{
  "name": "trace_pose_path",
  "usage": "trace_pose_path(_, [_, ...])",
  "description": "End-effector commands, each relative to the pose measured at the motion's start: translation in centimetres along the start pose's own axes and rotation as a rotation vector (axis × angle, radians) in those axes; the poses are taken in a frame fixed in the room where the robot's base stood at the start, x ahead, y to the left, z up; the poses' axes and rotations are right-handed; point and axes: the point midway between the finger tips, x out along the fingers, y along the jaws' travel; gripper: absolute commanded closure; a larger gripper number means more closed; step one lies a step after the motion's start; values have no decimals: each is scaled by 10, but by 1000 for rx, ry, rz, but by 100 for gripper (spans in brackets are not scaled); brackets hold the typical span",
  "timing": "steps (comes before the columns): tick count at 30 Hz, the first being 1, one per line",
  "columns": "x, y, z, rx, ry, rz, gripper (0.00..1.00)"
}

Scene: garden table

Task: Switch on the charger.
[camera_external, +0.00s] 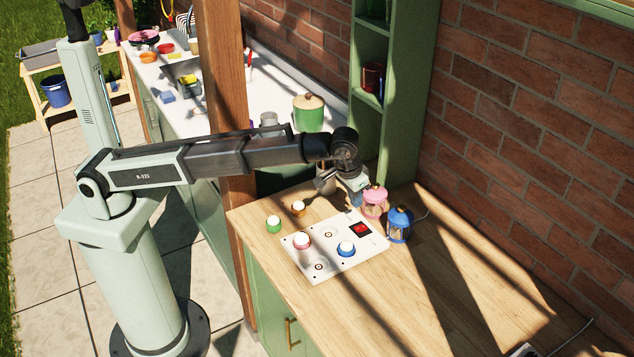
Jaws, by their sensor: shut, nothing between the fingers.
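The charger (329,261) is a flat white panel lying on the wooden table. A red switch in a dark frame (361,229) sits near its far right part; whether it is on or off is too small to tell. A pink-ringed white puck (302,241) and a blue-ringed white puck (346,249) sit on the panel, with bare round marks beside them. My gripper (356,201) is shut and empty, pointing down beyond the panel's far edge, near the switch and just left of the pink lantern (374,203). Its exact height above the table is unclear.
A blue lantern (399,224) stands right of the panel. Green-ringed (273,224) and orange-ringed (298,208) pucks lie beyond its left side. A green shelf (395,120) and brick wall (520,130) rise behind. The table's right part (450,290) is mostly clear.

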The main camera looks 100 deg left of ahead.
Motion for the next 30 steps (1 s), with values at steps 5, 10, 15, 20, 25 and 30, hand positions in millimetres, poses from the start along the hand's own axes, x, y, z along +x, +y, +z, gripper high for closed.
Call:
trace_pose_path(5, [32, 0, 0, 0, -1, -1, 100])
trace_pose_path(10, [60, 0, 0, 0, -1, 0, 100])
trace_pose_path(15, [80, -1, 9, 1, 0, 0, 100])
trace_pose_path(20, [90, 0, 13, 1, 0, 0, 100])
trace_pose_path(25, [94, 0, 14, 0, 0, 0, 100])
trace_pose_path(30, [94, 0, 14, 0, 1, 1, 100])
